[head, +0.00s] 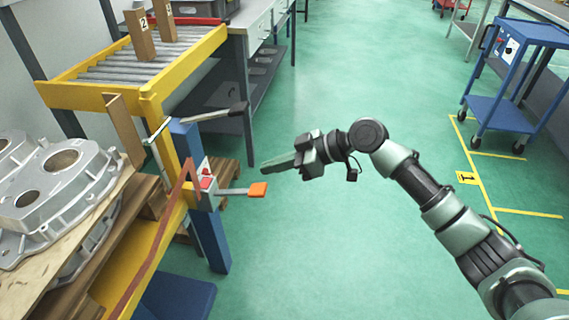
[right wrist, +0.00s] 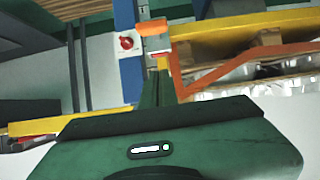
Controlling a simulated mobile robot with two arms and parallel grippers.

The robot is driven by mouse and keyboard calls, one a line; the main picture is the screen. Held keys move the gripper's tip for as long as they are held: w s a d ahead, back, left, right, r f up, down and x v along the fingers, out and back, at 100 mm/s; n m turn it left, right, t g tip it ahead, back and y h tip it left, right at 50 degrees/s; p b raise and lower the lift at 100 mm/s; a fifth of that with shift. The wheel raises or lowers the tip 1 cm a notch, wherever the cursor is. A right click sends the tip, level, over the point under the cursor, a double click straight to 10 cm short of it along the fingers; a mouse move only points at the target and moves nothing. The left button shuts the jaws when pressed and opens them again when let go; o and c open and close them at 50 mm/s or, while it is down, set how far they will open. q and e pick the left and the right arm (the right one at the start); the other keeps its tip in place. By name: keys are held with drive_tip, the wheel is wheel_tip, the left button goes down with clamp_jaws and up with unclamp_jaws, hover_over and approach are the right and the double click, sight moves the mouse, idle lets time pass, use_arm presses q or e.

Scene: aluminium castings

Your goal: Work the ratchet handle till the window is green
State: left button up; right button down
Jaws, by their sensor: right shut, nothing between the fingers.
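The ratchet handle is a grey bar with an orange grip (head: 258,189), sticking out to the right from a small grey housing (head: 208,196) on a blue post (head: 187,145). In the right wrist view an orange grip end (right wrist: 153,27) lies just beyond the fingertips. Red patches show on and above the housing; I cannot tell which is the window, and I see no green one. My right gripper (head: 266,166) is shut and empty, above the orange grip and apart from it in the head view. It also shows in the right wrist view (right wrist: 157,78). My left gripper is out of view.
A red-brown strap (head: 165,225) runs down from the post beside aluminium castings (head: 62,180) on a wooden pallet. A black-gripped lever (head: 238,108) juts out above the housing. A yellow roller conveyor (head: 95,95) stands behind. Green floor right of the post is clear.

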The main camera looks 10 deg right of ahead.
sight(263, 188)
drive_tip(key=x, duration=0.4)
wheel_tip(263, 188, down, 3)
drive_tip(key=shift+s+d+f, duration=0.1)
drive_tip(key=shift+d+f, duration=0.05)
drive_tip(key=shift+d, duration=0.05)
drive_tip(key=shift+d+f+b, duration=0.15)
drive_tip(key=shift+f+b, duration=0.1)
drive_tip(key=shift+b, duration=0.05)
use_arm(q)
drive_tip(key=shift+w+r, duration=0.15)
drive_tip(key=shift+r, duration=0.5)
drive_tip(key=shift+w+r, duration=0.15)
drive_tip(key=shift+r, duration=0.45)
use_arm(e)
drive_tip(key=shift+f, duration=0.2)
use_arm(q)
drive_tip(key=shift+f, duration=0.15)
